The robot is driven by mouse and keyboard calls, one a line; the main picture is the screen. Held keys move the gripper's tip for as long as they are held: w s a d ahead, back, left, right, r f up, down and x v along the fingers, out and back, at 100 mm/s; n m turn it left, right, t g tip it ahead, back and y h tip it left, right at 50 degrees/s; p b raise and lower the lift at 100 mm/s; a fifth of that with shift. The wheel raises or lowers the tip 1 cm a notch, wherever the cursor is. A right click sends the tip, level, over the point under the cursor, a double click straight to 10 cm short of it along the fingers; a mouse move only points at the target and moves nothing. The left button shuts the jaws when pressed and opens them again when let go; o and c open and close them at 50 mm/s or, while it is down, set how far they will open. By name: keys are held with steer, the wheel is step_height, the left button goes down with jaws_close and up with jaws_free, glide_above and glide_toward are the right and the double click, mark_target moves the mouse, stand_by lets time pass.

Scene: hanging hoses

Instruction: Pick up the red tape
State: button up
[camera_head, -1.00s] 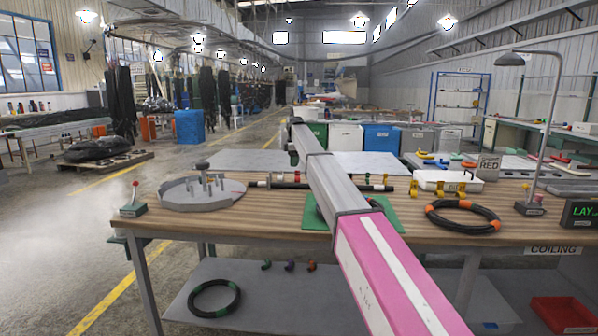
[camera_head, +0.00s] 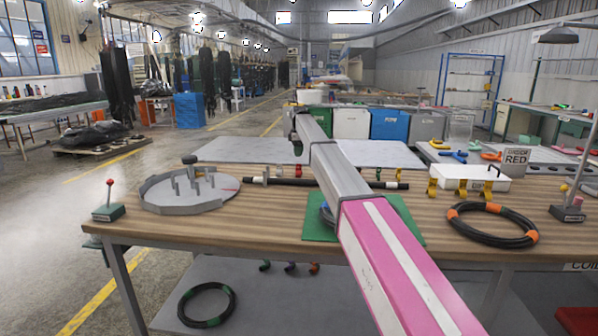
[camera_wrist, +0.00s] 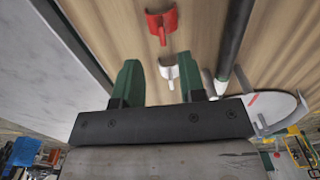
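The red tape (camera_wrist: 162,24) is a small curved red clip-like piece on the wooden table, at the top of the wrist view. In the head view a small red piece (camera_head: 279,171) stands behind the dark hose. My gripper (camera_wrist: 160,80) is open and empty, with green fingertips. A white piece (camera_wrist: 168,68) of the same shape shows between the fingertips in the picture; the red tape lies beyond it. In the head view my gripper (camera_head: 297,147) is over the back of the table, partly hidden by my arm.
A dark hose (camera_wrist: 235,40) runs right of the tapes in the wrist view. A grey round fixture with pegs (camera_head: 187,190) stands on the left of the table. A coiled hose with orange bands (camera_head: 490,224) and a white box (camera_head: 470,178) are on the right.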

mark_target(299, 165)
steer(key=shift+s+f, duration=0.1)
steer(key=shift+f, duration=3.45)
jaws_close()
